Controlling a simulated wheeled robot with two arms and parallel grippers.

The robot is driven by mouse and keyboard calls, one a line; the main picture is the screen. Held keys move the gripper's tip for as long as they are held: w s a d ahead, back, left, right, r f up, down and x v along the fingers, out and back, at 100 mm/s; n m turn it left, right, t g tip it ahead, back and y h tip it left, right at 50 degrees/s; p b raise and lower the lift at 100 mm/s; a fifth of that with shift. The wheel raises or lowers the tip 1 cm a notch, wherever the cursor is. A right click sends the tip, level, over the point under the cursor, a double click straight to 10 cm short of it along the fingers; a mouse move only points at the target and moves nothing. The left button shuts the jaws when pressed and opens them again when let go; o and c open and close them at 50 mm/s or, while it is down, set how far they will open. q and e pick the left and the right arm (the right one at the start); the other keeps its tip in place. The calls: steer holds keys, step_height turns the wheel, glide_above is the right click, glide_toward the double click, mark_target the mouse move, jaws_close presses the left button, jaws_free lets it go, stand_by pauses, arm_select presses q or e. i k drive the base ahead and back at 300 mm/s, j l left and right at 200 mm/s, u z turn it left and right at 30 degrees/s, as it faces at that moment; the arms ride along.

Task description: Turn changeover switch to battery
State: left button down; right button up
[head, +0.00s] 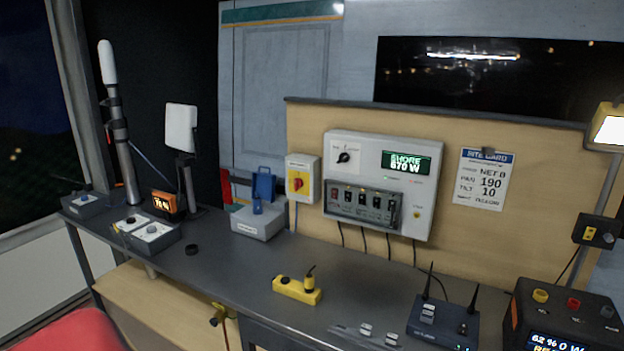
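A white power panel (377,185) is fixed to the wooden backboard behind the bench. A black rotary knob (344,157) sits at its upper left, with small labels above it that I cannot read surely. The panel's green display (406,163) reads SHORE, 670 W. Under these is a dark strip with a row of small switches (363,204). I cannot tell from the labels which knob is the changeover switch. Neither of my grippers is in view.
A router with antennas (442,321) and a black battery unit (562,318) stand at the right. Grey boxes (148,235), an orange display (164,204) and antennas stand left. A red seat (68,331) is at lower left.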

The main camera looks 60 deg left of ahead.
mark_target(344, 157)
steer(key=u, duration=1.55)
